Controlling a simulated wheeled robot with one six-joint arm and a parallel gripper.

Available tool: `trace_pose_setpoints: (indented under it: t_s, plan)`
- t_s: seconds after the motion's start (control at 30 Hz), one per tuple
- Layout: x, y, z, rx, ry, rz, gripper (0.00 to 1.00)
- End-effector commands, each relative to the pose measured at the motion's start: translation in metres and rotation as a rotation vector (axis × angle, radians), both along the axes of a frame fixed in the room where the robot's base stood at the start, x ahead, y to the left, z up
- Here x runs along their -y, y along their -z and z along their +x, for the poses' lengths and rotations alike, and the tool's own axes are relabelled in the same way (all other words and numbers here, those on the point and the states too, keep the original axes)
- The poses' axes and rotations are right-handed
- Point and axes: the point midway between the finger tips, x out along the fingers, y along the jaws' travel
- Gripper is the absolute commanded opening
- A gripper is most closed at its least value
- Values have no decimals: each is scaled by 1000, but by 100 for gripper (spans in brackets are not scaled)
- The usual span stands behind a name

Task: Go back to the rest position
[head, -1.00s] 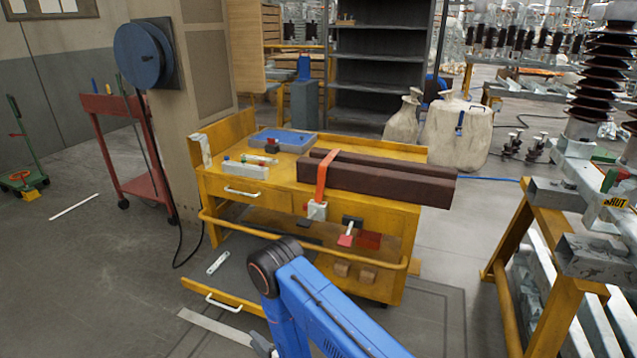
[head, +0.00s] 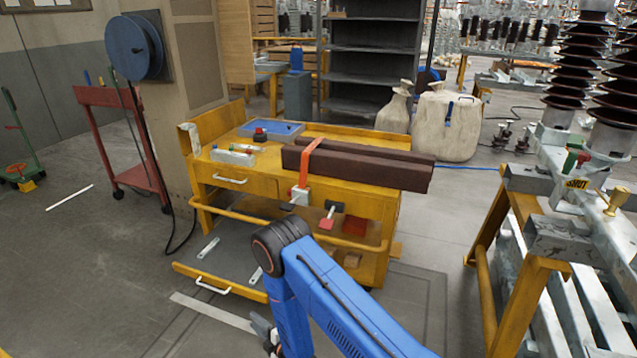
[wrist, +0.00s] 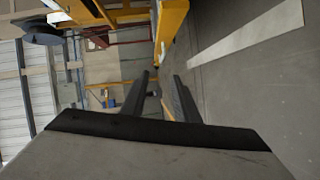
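My gripper (wrist: 160,80) shows in the wrist view with its two dark fingers apart and nothing held between them. In the head view, part of my gripper (head: 265,330) shows low in the picture, beside my blue arm and in front of the yellow cart (head: 240,187). My arm is bent, with its elbow near the cart's front rail. The fingertips are hidden or too small to read in the head view.
A low drawer (head: 222,284) of the cart stands pulled out, close to my arm. Dark brown beams (head: 375,172) with an orange strap lie on the cart top. A yellow-legged rack (head: 488,250) stands at the right. Grey floor is open at the left.

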Motion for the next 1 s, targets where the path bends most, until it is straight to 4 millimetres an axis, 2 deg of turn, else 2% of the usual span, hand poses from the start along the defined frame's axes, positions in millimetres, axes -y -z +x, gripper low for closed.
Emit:
trace_pose_setpoints:
  t_s: [0.27, 0.47, 0.7, 1.0]
  plan:
    - [8, -41, 34, -69, 45, 9, 28]
    - [25, -92, 69, -161, 108, 22, 28]
    - [57, -156, 103, -283, 194, 44, 28]
    - [112, -235, 127, -430, 315, 85, 28]
